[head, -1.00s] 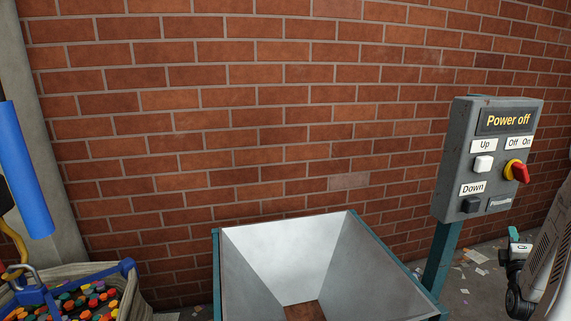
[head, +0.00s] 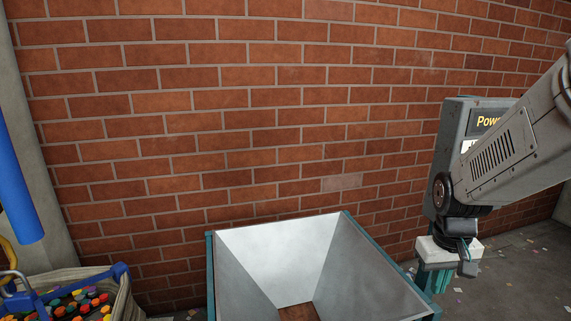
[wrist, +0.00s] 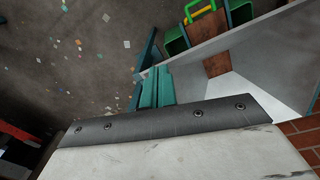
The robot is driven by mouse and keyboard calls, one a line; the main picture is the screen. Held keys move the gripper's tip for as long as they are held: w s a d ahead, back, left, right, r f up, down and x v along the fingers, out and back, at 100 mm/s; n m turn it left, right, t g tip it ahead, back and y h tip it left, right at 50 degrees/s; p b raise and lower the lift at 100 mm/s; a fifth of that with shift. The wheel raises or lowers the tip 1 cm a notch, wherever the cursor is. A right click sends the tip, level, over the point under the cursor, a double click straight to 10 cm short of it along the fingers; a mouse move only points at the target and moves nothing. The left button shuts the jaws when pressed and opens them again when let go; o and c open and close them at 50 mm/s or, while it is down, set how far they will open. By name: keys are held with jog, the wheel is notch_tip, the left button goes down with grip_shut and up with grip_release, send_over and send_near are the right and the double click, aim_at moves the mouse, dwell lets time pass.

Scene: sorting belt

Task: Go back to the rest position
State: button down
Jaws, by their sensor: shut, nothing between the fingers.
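My gripper (head: 446,270) hangs below the wrist at the right of the head view, in front of the control box and its post. It looks pointed downward, with a white body and teal fingers, and it is shut with nothing held. In the wrist view the teal fingers (wrist: 156,88) lie side by side beyond the white and dark wrist housing. The grey control box (head: 452,125) is partly covered by my arm; only part of its yellow display text shows, and its buttons and switch are hidden.
An open metal hopper (head: 265,248) with teal edges stands left of my gripper. A bin of coloured caps (head: 118,300) is at the lower left, beside a blue pole (head: 18,180). A brick wall (head: 250,120) closes the back. Litter dots the floor (wrist: 60,50).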

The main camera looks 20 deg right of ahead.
jog(key=s+a+r+n, duration=0.1)
jog(key=s+a+r, duration=0.3)
jog(key=a, duration=0.4)
jog(key=s+a+r+n+t, duration=0.1)
jog(key=s+a+r+n, duration=0.1)
jog(key=s+a+r, duration=0.3)
jog(key=a+r, duration=0.2)
jog(key=a, duration=0.1)
jog(key=shift+s+a+r+y, duration=0.15)
jog(key=shift+s+a+y, duration=0.05)
jog(key=shift+y, duration=0.2)
